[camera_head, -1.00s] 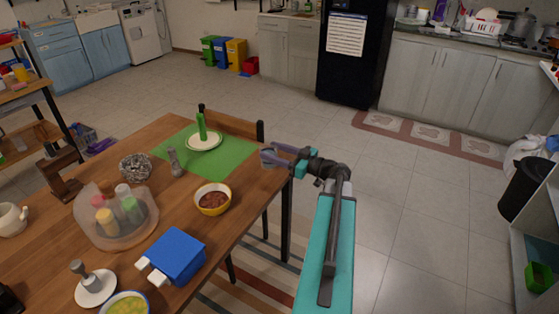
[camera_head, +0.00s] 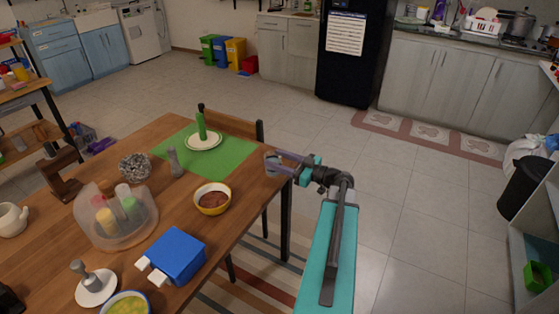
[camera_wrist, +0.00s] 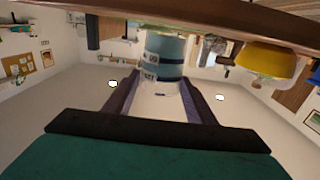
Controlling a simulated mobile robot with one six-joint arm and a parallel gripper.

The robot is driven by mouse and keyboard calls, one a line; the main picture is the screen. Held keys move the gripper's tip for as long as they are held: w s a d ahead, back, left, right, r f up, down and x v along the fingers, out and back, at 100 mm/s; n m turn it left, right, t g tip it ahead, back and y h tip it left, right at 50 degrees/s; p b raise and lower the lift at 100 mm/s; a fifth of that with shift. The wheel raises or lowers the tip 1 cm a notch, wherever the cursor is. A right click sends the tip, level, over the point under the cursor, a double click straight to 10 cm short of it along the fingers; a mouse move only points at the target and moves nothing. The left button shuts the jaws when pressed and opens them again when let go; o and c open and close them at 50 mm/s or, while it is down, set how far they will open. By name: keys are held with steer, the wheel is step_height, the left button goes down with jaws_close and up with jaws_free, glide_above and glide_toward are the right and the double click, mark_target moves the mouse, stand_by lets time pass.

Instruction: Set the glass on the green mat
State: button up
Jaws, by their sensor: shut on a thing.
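My gripper (camera_head: 277,162) is shut on a clear glass (camera_head: 271,165) at the table's right edge. In the wrist view the glass (camera_wrist: 162,98) sits between the two dark fingers, and bluish shapes show through it. The green mat (camera_head: 232,157) lies flat on the table, just left of the glass in the head view. A white plate (camera_head: 215,141) with a green dispenser (camera_head: 201,126) stands on the mat's far part. A grey dispenser (camera_head: 175,162) stands at its left near edge. I cannot tell whether the glass touches the table.
A yellow bowl of red food (camera_head: 212,201) stands just in front of the mat; a yellow bowl shows in the wrist view (camera_wrist: 268,59). A chair (camera_head: 236,127) stands behind the table. The mat's right part is bare.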

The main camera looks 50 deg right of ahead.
steer(key=shift+f, duration=0.3)
steer(key=shift+f, duration=0.15)
steer(key=o, duration=1.3)
steer(key=b+v, duration=0.1)
steer(key=v, duration=1.1)
